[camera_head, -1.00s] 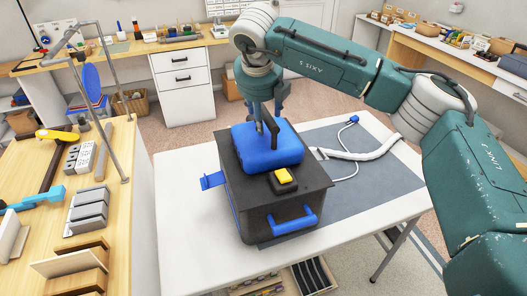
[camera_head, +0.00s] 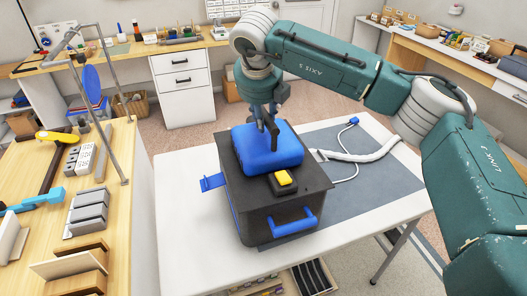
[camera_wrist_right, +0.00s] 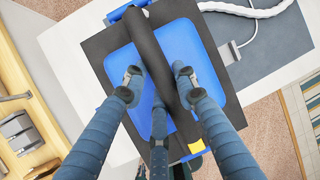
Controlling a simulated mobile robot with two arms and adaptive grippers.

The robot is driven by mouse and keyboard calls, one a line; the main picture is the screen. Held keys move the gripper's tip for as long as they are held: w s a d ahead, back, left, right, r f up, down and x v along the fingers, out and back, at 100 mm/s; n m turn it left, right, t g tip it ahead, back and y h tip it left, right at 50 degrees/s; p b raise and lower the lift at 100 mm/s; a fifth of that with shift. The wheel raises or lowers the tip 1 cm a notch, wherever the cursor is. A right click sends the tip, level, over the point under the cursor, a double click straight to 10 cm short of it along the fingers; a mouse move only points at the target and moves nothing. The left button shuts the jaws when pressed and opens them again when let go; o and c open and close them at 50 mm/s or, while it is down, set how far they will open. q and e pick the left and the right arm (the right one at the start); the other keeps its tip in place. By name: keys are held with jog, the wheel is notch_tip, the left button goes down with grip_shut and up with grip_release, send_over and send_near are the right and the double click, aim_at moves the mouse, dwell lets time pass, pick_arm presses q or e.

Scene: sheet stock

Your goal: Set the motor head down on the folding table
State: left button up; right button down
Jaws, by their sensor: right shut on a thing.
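The motor head (camera_head: 264,150) has a dark top plate, a blue dome with a black handle (camera_head: 269,125) and a yellow switch (camera_head: 283,177). It sits on a dark box-shaped tank (camera_head: 262,222) with a blue side handle. The tank stands on the white folding table (camera_head: 183,175). My right gripper (camera_head: 267,117) reaches down from above and is shut on the black handle. In the right wrist view, the handle (camera_wrist_right: 150,45) runs between the fingers (camera_wrist_right: 160,80) above the blue dome (camera_wrist_right: 188,48). My left gripper is not in view.
A blue latch (camera_head: 213,181) sticks out left of the tank. A grey mat (camera_head: 370,185) with a white hose (camera_head: 362,154) and a blue plug covers the table's right side. The white left strip is bare. A wooden workbench (camera_head: 118,240) with tools stands at the left.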

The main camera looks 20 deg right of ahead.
jog(key=shift+w+r, duration=0.15)
jog(key=shift+r, duration=0.25)
jog(key=shift+r+p, duration=1.7)
jog(key=shift+r, duration=1.55)
